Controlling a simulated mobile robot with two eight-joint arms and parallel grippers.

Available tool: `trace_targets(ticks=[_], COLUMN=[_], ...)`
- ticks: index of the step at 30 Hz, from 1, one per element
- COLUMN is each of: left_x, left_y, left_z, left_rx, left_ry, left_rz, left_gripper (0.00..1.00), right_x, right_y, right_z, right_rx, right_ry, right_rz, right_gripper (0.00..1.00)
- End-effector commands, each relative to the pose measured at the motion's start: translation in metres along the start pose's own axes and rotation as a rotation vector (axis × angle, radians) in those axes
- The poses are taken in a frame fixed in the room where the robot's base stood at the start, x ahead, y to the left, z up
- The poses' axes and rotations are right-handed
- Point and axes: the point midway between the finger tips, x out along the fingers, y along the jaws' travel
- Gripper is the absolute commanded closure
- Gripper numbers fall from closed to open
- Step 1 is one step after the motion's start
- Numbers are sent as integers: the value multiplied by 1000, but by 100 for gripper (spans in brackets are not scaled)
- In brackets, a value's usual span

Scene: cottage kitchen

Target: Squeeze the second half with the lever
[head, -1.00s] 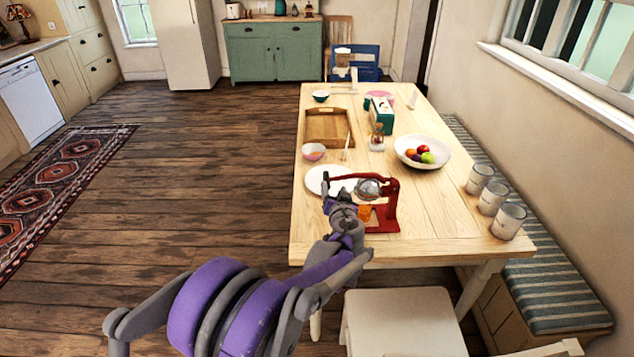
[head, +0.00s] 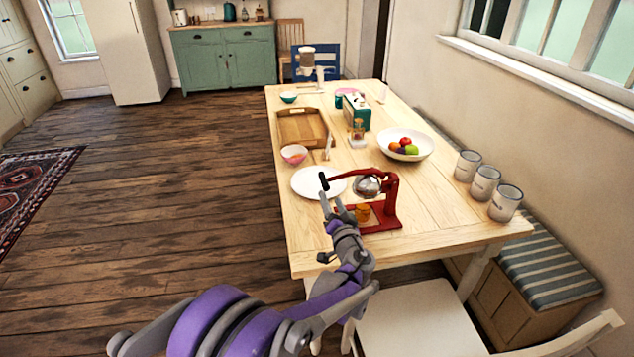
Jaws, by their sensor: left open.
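The red citrus press (head: 391,198) stands near the front left of the wooden table. Its lever (head: 345,174) reaches out to the left at about dome height and ends in a black grip (head: 323,181). A silver dome (head: 367,186) hangs under the lever. An orange-coloured glass or cup (head: 362,212) sits on the base below it; any fruit half inside the press cannot be made out. My left gripper (head: 332,204) is open and empty, just below the black grip, its fingers pointing up toward it. It appears apart from the grip. My right gripper is not in view.
A white plate (head: 304,184) lies behind the lever. A pink bowl (head: 294,154), a wooden tray (head: 301,128), a small jar (head: 357,137) and a fruit bowl (head: 422,146) stand farther back. Several canisters (head: 486,183) line the right edge. A white chair (head: 420,318) stands in front.

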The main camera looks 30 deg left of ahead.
Motion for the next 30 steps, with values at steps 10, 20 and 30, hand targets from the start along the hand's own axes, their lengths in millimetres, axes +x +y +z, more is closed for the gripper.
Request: trace_targets(ticks=[10,20,30], left_x=[65,99,100], left_y=[-2,-1,-1], left_z=[1,0,1], left_rx=[0,-1,-1], left_ry=[-3,-2,-2], left_rz=[-2,-1,0], left_gripper=[39,39,48], right_x=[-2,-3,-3], right_y=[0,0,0], right_z=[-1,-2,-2], right_rx=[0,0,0], right_ry=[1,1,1], right_rz=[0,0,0], right_gripper=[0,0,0])
